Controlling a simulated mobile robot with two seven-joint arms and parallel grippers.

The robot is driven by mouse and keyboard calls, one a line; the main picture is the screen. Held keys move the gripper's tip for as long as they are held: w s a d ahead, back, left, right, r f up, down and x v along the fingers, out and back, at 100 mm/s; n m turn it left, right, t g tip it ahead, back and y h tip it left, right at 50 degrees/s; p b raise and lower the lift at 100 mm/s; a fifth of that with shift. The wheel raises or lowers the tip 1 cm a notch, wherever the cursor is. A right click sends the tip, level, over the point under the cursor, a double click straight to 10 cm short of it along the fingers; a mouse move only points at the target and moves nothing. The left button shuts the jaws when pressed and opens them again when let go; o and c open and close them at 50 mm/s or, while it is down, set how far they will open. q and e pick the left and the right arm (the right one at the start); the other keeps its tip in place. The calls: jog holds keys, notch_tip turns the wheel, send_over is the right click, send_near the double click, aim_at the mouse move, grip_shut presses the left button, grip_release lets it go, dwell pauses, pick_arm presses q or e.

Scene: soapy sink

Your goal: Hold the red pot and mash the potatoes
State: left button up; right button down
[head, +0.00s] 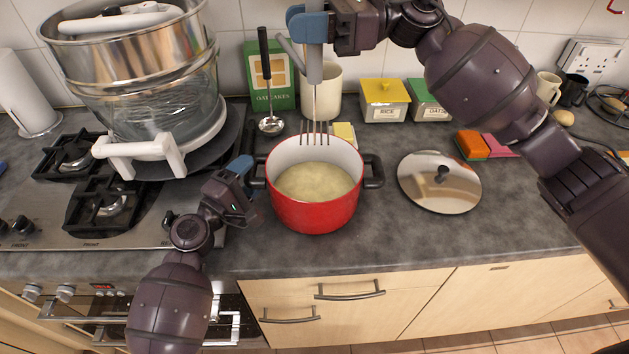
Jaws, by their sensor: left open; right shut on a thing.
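The red pot (315,212) stands on the grey counter, with pale yellowish potato contents (314,182) inside. It has black handles on its left and right. My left gripper (247,170) is open at the pot's left handle; I cannot tell whether the handle is between its fingers. My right gripper (311,27) is shut on the grey handle of the masher (315,90), above the pot. The masher hangs upright with its wire head (315,132) around the pot's back rim in the picture, above the contents.
A round lid (439,182) lies right of the pot. A ladle (270,124), oatcakes box (278,92), cream jar (327,104) and rice tin (385,104) stand behind. Counter front right is clear.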

pick_arm(q)
jog(key=v, duration=1.2)
jog(key=shift+a, duration=0.1)
